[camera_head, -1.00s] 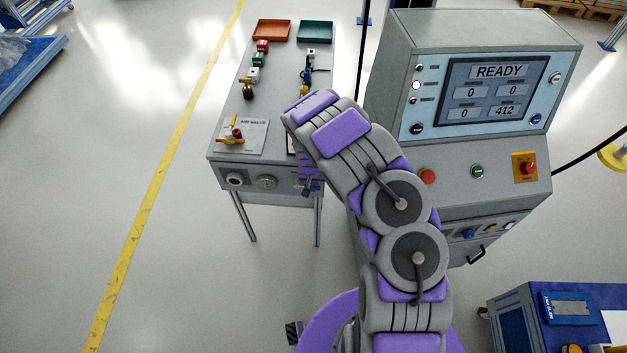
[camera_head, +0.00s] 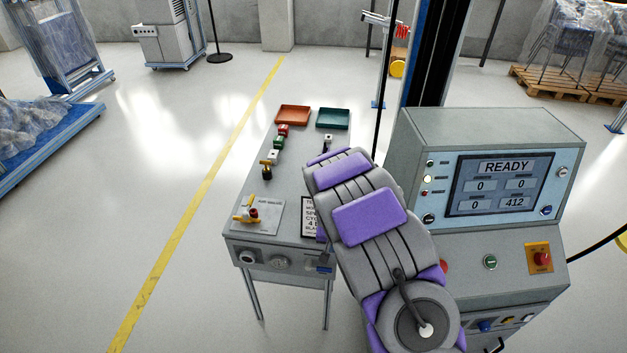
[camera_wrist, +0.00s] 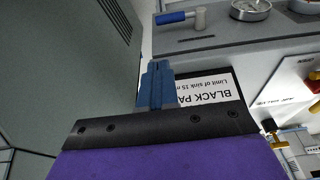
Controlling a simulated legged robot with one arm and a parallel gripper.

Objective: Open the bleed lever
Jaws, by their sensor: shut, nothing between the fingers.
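A small lever with a blue handle (camera_wrist: 172,17) and a metal body sticks out at the bench's front face in the wrist view. It also shows as a small blue part (camera_head: 323,264) in the head view; no label on it is readable. My gripper (camera_wrist: 157,68) is shut and empty, its blue fingers together over the bench edge near a black-framed sign (camera_wrist: 205,90). The fingers are apart from the blue handle in the picture. In the head view my arm hides the gripper. A plate with a yellow-handled valve (camera_head: 246,213) lies on the bench top.
A round gauge (camera_head: 280,262) and a knob (camera_head: 247,256) sit on the bench front. Coloured blocks and red (camera_head: 293,114) and green (camera_head: 332,118) trays are on the bench. A console reading READY (camera_head: 505,167) stands close on the right.

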